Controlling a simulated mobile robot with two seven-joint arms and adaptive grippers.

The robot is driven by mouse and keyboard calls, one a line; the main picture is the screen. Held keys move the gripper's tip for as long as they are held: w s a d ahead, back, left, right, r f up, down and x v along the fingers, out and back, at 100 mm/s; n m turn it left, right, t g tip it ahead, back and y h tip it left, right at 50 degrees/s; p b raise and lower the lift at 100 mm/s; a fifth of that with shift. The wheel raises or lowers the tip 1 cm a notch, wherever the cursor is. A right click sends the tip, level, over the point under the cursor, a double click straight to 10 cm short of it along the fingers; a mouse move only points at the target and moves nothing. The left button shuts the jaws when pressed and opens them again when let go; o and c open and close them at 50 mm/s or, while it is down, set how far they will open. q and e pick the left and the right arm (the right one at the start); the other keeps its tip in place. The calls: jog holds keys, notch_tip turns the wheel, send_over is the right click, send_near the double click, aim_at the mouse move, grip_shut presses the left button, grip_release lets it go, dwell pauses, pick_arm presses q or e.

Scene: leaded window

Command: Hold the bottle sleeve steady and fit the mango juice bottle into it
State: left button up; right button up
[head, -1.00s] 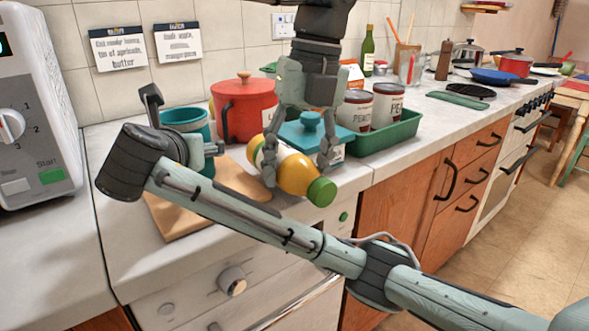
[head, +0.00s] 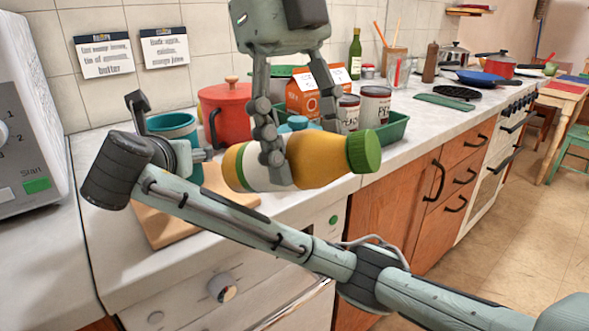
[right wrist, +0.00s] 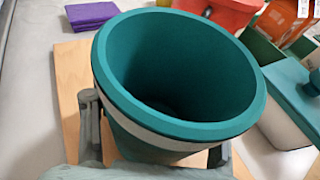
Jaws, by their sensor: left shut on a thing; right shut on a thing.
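The mango juice bottle (head: 319,160) is yellow with a white band and green cap. It lies almost level in the air, cap to the right. My left gripper (head: 300,152) is shut around its body from above. The teal bottle sleeve (head: 172,123) stands upright to the left of the bottle. My right gripper (head: 202,156) is shut on the sleeve, partly hidden behind my arm. In the right wrist view the sleeve (right wrist: 125,85) has its wide mouth open and looks empty, with the right gripper's (right wrist: 156,148) fingers on either side.
A wooden board (head: 160,225) lies under the sleeve. A red pot (head: 226,112) stands behind, with a green tray (head: 392,132) holding cans to its right. A purple cloth (right wrist: 91,14) shows in the right wrist view. My right forearm crosses the front.

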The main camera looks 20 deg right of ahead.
pick_arm(q)
jog(key=w+r+n+h, duration=0.1)
jog(key=r+n+h, duration=0.1)
jog(key=w+r+n+h, duration=0.3)
jog(key=r+h, duration=0.1)
jog(key=shift+w+a+n+g+h, duration=0.15)
jog(key=shift+w+n+g+h, duration=0.05)
jog(key=shift+n+g+h, duration=0.2)
jog(key=w+a+r+n+t+h, duration=0.3)
jog(key=w+a+r+n+t, duration=0.2)
jog(key=w+a+n+t, duration=0.1)
jog(key=w+a+r+n+t+h, duration=0.3)
jog(key=w+a+n+t, duration=0.3)
jog(key=w+a+t, duration=0.2)
jog(key=shift+w+a+r+t, duration=0.35)
jog(key=shift+w+r+t, duration=0.15)
jog(key=shift+w+r, duration=0.35)
jog(key=shift+s+f, duration=0.1)
jog(key=shift+f, duration=2.8)
jog(key=shift+f, duration=0.35)
jog(key=shift+f, duration=0.35)
jog(key=shift+f, duration=0.25)
